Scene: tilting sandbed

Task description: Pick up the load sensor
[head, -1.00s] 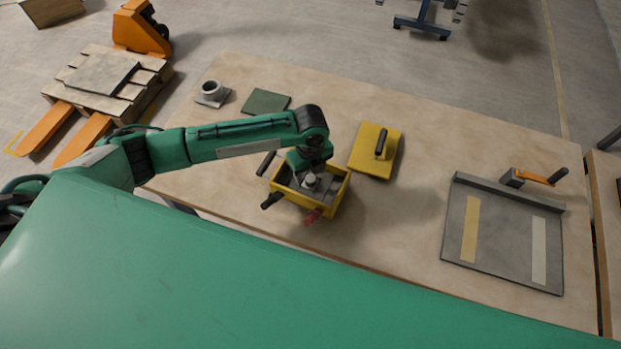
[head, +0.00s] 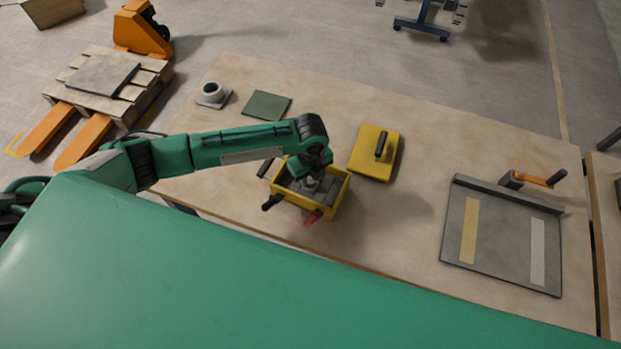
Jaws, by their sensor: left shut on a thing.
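My left gripper (head: 311,178) points down into an open yellow box (head: 329,208) with dark handles. It is shut on a small grey part (head: 311,186) with a light, round top, at the box's inside. This part may be the load sensor; the fingers and the box walls hide much of it, so I cannot tell whether it touches the box floor. A light ring-shaped piece on a grey square base (head: 212,93) stands at the table's back left, apart from the gripper. My right gripper is not in view.
A yellow lid-like block with a dark handle (head: 369,158) lies right of the box. A grey tray with two strips (head: 499,243) sits at the right. The wooden table (head: 415,190) is clear between them.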

